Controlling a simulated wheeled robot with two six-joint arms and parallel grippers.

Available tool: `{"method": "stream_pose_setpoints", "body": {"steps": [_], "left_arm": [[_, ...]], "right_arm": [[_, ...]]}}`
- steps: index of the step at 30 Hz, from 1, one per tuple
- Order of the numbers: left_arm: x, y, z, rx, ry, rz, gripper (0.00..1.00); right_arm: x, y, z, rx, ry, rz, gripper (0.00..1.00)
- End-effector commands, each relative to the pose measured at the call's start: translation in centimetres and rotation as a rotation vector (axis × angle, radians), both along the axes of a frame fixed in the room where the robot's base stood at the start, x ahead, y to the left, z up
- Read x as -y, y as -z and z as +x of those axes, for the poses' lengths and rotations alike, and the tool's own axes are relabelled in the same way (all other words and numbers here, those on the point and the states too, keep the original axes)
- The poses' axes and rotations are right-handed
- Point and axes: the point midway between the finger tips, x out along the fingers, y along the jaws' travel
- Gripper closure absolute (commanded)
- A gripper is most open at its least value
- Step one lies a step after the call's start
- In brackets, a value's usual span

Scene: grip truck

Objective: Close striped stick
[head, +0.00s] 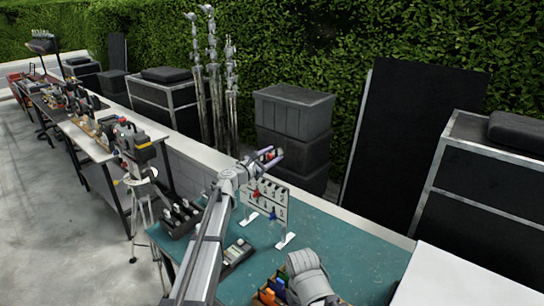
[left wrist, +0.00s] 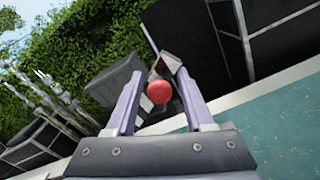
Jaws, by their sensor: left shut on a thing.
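My left gripper (head: 267,155) is raised above the green table, at the top of a white panel (head: 270,198). In the left wrist view, its two fingers (left wrist: 160,88) stand on either side of a red round thing (left wrist: 159,92), and the gripper is shut on it. A small red-orange patch shows at the jaws in the head view. A pale grey shape (left wrist: 171,63) shows just behind the red thing, too small to name. I cannot make out a striped stick in either view.
The white panel with small dark items stands on feet on the green table (head: 360,262). A dark case (head: 181,217) lies at the table's left end. Grey stacked bins (head: 292,115) and a tall black panel (head: 415,150) stand behind. Bare green surface lies right of the panel.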

Motion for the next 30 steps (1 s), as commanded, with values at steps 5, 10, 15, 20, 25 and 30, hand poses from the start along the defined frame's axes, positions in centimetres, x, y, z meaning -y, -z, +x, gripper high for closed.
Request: {"method": "stream_pose_setpoints", "body": {"steps": [5,10,15,20,25,30], "left_arm": [[0.0,0.0,0.0,-0.002,0.000,-0.002,1.00],[0.0,0.0,0.0,-0.002,0.000,-0.003,1.00],[0.5,1.7,-0.5,0.026,0.001,0.035,1.00],[1.5,4.6,-1.2,0.094,0.001,0.129,1.00],[2.3,7.3,-1.8,0.166,0.001,0.227,1.00],[2.7,9.8,-2.0,0.231,0.001,0.317,1.00]], "right_arm": [[0.0,0.0,0.0,0.000,0.000,0.000,1.00],[0.0,0.0,0.0,0.000,0.000,0.000,1.00],[0.0,1.7,0.0,0.000,-0.002,0.000,1.00],[0.0,4.6,0.0,0.000,-0.008,-0.002,1.00],[0.0,7.3,0.0,-0.001,-0.012,-0.002,1.00],[0.0,9.8,0.0,0.000,-0.012,-0.003,1.00]]}}
